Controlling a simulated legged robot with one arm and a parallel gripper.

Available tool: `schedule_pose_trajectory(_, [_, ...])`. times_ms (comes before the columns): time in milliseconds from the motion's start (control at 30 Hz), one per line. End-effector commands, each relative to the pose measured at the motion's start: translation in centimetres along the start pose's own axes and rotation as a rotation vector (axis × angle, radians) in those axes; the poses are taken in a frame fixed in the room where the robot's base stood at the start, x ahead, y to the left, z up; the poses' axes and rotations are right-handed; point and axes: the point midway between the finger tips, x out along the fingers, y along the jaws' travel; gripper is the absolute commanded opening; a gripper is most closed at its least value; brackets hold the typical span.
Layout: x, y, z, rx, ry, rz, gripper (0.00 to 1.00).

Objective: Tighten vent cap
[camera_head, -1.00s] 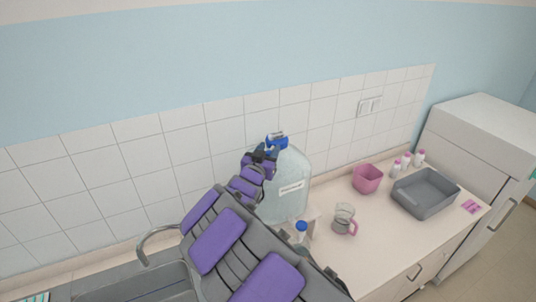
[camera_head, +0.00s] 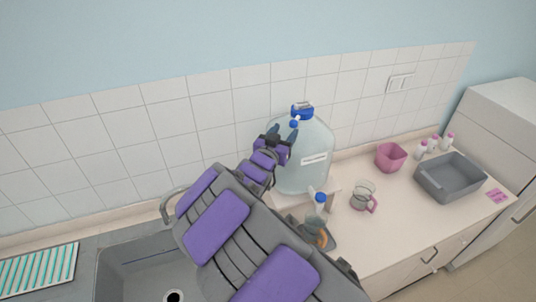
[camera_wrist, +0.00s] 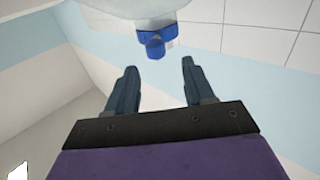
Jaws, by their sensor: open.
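A large clear carboy (camera_head: 306,160) with a white label stands on the counter against the tiled wall. Its blue vent cap (camera_head: 302,109) is on top, with a smaller blue part just below it. In the wrist view the blue cap (camera_wrist: 156,33) hangs at the top middle, beyond my fingertips, under the carboy's pale body (camera_wrist: 135,10). My gripper (camera_head: 284,133) is open and empty, left of and slightly below the cap, apart from it. In the wrist view the two dark fingers of my gripper (camera_wrist: 160,75) are spread with a clear gap between them.
A blue-capped bottle (camera_head: 320,199) stands in front of the carboy, partly behind my arm. A glass beaker with pink handle (camera_head: 364,197), pink tub (camera_head: 391,157), small bottles (camera_head: 434,145) and grey tray (camera_head: 450,178) stand to the right. A sink (camera_head: 135,270) is at left.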

Motion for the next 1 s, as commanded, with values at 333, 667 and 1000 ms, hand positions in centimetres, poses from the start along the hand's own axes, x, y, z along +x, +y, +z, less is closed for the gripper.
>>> schedule_pose_trajectory(333, [-5.5,-0.3,-0.1,0.004,0.002,-0.005,0.53])
schedule_pose_trajectory(667, [-9.4,-0.2,-0.1,0.001,0.003,-0.003,0.53])
schedule_pose_trajectory(1000, [-10.3,-0.2,-0.2,0.002,0.004,-0.001,0.53])
